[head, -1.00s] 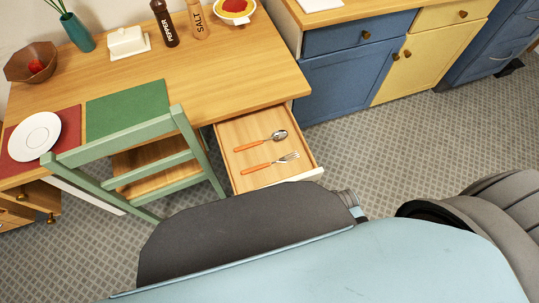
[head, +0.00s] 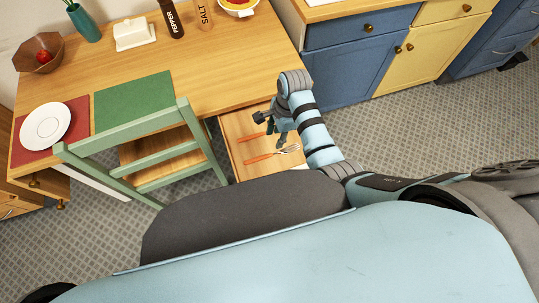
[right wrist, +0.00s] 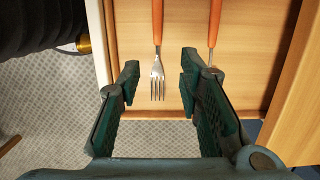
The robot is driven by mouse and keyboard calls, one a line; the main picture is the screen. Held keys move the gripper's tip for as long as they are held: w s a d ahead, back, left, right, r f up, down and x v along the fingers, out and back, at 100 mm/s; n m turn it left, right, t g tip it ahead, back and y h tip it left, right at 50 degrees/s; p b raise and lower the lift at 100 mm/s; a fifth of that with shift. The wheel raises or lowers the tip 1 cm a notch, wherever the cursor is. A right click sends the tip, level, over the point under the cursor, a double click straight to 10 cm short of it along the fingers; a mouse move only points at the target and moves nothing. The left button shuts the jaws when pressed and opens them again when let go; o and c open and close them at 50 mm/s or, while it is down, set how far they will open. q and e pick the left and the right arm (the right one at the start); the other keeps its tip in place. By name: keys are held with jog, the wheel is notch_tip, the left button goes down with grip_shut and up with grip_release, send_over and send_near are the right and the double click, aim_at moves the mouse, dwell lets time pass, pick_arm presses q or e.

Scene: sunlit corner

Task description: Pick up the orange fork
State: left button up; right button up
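The orange fork (head: 263,157) lies in the open wooden drawer (head: 238,174), its metal tines toward the right in the head view. In the right wrist view the fork (right wrist: 157,30) points its tines down the picture, and they show in the gap between my fingers. My right gripper (head: 271,129) is over the drawer, open and empty; it also shows in the right wrist view (right wrist: 160,82). An orange-handled spoon (head: 250,137) lies beside the fork, its bowl hidden by the gripper. My left gripper is out of view.
The drawer is pulled out under the wooden table (head: 215,85). A green chair (head: 165,135) stands just left of the drawer. Blue and yellow cabinets (head: 350,68) stand to the right. The table holds a plate (head: 46,126), shakers and a bowl.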

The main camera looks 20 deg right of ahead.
aim_at(272, 154)
jog(key=f+b, duration=0.1)
jog(key=f, duration=0.2)
jog(key=a+f+b, duration=0.1)
jog(key=f, duration=0.2)
jog(key=f+b, duration=0.1)
jog(key=f, duration=0.2)
jog(key=shift+s+a+f, duration=0.2)
jog(key=shift+s+f, duration=0.05)
jog(key=shift+s, duration=0.05)
grip_shut()
